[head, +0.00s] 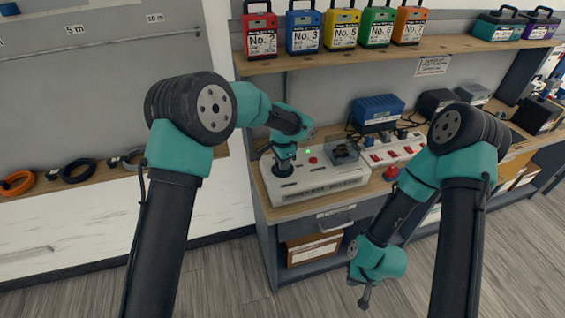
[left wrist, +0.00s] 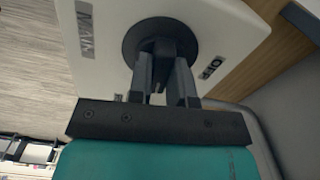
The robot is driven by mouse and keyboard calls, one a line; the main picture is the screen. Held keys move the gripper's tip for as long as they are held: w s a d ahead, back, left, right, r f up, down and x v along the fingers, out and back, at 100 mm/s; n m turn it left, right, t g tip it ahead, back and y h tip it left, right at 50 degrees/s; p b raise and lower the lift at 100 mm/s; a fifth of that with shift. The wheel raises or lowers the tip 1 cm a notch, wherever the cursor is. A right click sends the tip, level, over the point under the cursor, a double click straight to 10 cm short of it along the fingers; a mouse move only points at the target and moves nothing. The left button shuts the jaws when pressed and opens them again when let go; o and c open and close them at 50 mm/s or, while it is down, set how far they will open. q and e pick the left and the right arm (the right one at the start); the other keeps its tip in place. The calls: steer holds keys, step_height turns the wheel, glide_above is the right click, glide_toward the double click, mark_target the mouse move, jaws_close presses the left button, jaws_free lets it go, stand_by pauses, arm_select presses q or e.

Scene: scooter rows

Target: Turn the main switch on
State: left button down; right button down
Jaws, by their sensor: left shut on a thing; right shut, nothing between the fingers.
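The white control box (head: 325,182) stands on the bench, with a green light (head: 308,152) and a red button (head: 313,160) on top. The main switch, a round dark knob (left wrist: 160,26), is on this box beside a MAIN label (left wrist: 86,14) and an OFF label (left wrist: 210,67). My left gripper (head: 284,163) points down at the box's left end. In the left wrist view my left gripper (left wrist: 162,75) is shut on the knob, which its fingers partly hide. Another small label is mostly hidden. My right gripper (head: 365,300) hangs shut and empty in front of the bench.
A white power strip (head: 395,150) with red switches and a blue unit (head: 377,112) are right of and behind the box. The shelf (head: 300,60) above holds several coloured cases. Cable coils (head: 77,170) lie on the left ledge. The floor in front is clear.

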arm_select(q)
steer(key=shift+m, duration=0.9)
steer(key=c, duration=1)
jaws_free()
steer(key=shift+c, duration=0.2)
steer(key=shift+r, duration=0.15)
step_height(320, 180, up, 17)
